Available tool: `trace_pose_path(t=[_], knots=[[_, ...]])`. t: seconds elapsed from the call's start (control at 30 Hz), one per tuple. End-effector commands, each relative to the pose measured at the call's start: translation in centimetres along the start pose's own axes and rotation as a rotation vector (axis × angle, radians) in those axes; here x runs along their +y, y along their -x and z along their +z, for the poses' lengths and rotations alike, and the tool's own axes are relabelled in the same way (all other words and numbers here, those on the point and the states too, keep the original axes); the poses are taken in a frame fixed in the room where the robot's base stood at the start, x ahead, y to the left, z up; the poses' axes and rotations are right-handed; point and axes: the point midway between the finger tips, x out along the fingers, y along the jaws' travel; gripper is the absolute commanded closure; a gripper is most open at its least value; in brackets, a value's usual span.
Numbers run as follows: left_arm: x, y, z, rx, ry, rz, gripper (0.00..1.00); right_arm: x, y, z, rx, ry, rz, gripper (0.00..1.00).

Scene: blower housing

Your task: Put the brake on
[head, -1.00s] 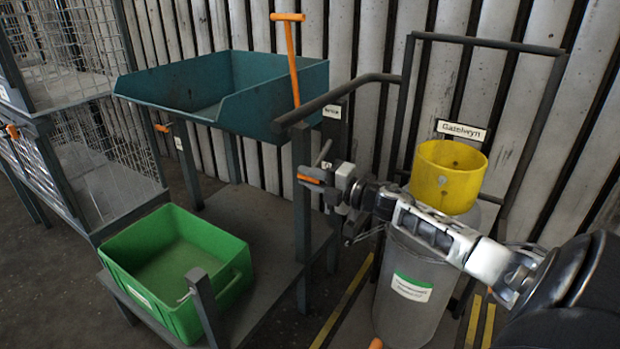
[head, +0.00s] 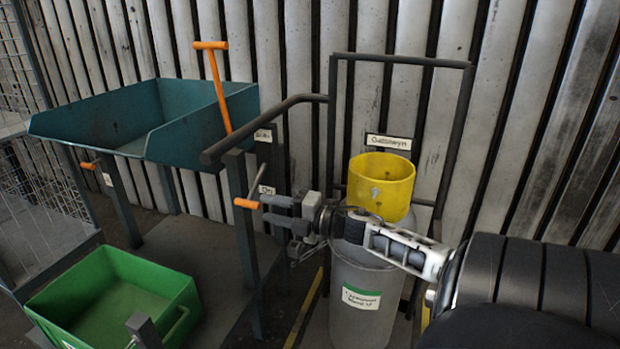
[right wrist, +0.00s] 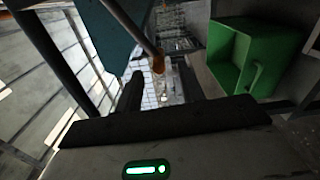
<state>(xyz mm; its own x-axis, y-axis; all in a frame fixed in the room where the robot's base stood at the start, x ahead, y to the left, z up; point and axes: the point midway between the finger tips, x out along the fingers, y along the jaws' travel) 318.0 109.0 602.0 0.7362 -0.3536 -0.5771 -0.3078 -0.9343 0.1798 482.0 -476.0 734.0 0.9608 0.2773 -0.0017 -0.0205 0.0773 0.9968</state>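A small lever on the trolley's post has an orange grip (head: 246,203) and a thin grey rod slanting up to the right. I take it for the brake lever. My right gripper (head: 270,208) is just right of the grip in the head view, pointing left. In the right wrist view the orange grip (right wrist: 158,65) shows just ahead of the gap between the two dark fingers of my right gripper (right wrist: 160,85). The fingers are apart, with nothing clearly held. I cannot tell whether they touch the grip. My left gripper is not in view.
A teal tipping bin (head: 180,130) with a tall orange handle (head: 217,85) stands behind. A green crate (head: 165,295) sits at lower left. A grey cylinder with a yellow collar (head: 380,185) stands close behind my right arm. A dark push bar (head: 265,120) runs above the lever.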

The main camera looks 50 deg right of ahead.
Motion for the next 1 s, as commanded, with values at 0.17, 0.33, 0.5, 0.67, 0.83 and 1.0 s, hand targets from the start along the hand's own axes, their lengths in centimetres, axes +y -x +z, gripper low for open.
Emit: trace_pose_path(t=[0.17,0.33,0.5,0.67,0.83,1.0], knots=[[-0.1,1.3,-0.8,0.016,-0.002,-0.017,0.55,0.0,4.3,0.0,-0.003,-0.004,-0.006,0.61],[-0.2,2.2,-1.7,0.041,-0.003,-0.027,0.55,0.0,7.4,0.0,-0.003,-0.003,-0.004,0.61],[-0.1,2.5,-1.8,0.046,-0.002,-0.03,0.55,-0.1,9.1,0.0,-0.003,-0.001,-0.003,0.61],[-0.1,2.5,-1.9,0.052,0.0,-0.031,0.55,-0.1,9.5,0.0,-0.002,0.0,-0.002,0.61],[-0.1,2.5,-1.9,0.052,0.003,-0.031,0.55,-0.1,9.5,0.0,-0.002,0.0,-0.002,0.61],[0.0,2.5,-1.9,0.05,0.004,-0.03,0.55,-0.1,9.4,0.0,-0.002,-0.001,-0.002,0.61]])
